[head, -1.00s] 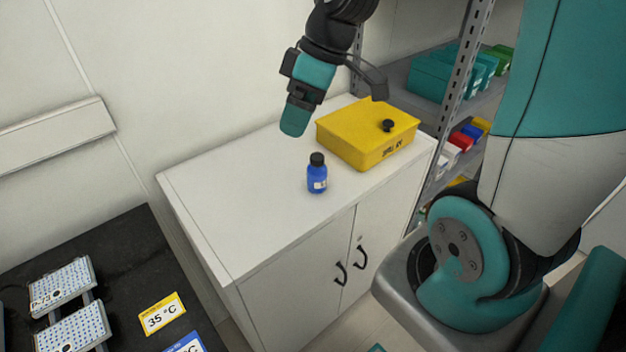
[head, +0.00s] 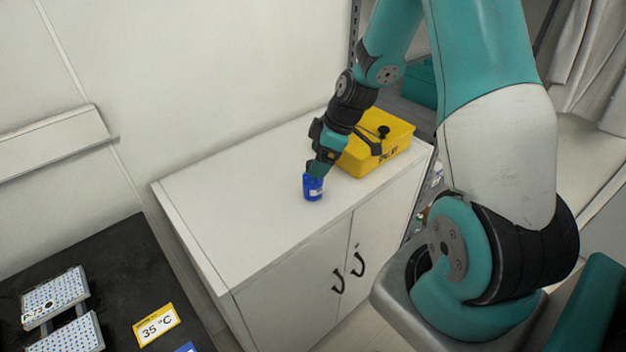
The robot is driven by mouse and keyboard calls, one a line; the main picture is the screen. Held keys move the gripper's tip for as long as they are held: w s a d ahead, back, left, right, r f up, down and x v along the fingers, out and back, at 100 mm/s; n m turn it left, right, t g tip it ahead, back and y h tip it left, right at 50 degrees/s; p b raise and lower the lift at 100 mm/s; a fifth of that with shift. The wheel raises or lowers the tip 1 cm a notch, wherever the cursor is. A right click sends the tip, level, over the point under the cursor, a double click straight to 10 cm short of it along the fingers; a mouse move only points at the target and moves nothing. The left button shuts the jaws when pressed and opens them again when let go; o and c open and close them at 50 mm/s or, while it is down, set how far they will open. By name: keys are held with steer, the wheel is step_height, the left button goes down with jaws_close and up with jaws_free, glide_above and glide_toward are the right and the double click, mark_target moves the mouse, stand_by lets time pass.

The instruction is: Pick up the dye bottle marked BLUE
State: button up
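The blue dye bottle (head: 313,188) stands upright on the white cabinet top, with part of its pale label showing. My gripper (head: 317,172) is right over it, at its upper part. The black cap is hidden behind the gripper. I cannot tell whether the fingers are closed on the bottle or just around it.
A yellow spill kit box (head: 381,150) sits on the white cabinet (head: 250,215) just behind and right of my gripper. The left part of the cabinet top is clear. A dark bench (head: 110,265) with blue-dotted racks (head: 55,297) and a 35 °C sign (head: 157,325) is at lower left.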

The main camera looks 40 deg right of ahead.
mark_target(313, 180)
steer(key=shift+p+x, duration=0.9)
steer(key=shift+x, duration=1.9)
steer(key=shift+a, duration=0.15)
steer(key=shift+r, duration=0.1)
steer(key=c, duration=1.1)
